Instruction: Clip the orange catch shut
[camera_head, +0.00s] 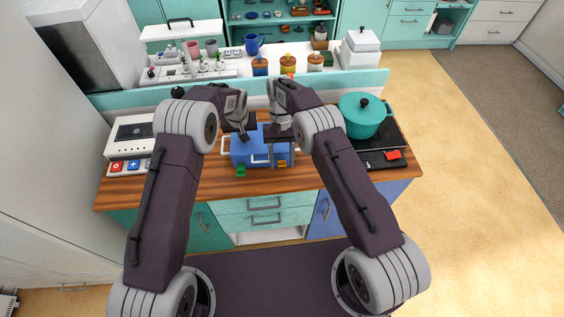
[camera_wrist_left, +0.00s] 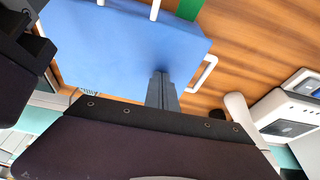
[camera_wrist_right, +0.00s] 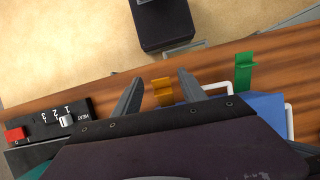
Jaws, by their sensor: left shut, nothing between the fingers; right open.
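A blue box (camera_head: 258,146) with white handles stands on the wooden counter. The orange catch (camera_wrist_right: 162,92) is on its front side, at the right in the head view. In the right wrist view the catch shows between the spread fingers of my right gripper (camera_wrist_right: 158,84). That gripper is open; I cannot tell whether it touches the catch. A green catch (camera_wrist_right: 244,72) also shows at the box front, and in the head view (camera_head: 241,171). My left gripper (camera_wrist_left: 160,74) is shut and empty, its tips at or just above the blue lid (camera_wrist_left: 120,50).
A teal pot (camera_head: 363,118) stands on the hob at the right, by a red switch (camera_wrist_right: 15,134). A white appliance (camera_head: 132,136) with coloured buttons is at the left. Jars and a mug stand on the shelf behind. A strip of counter before the box is clear.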

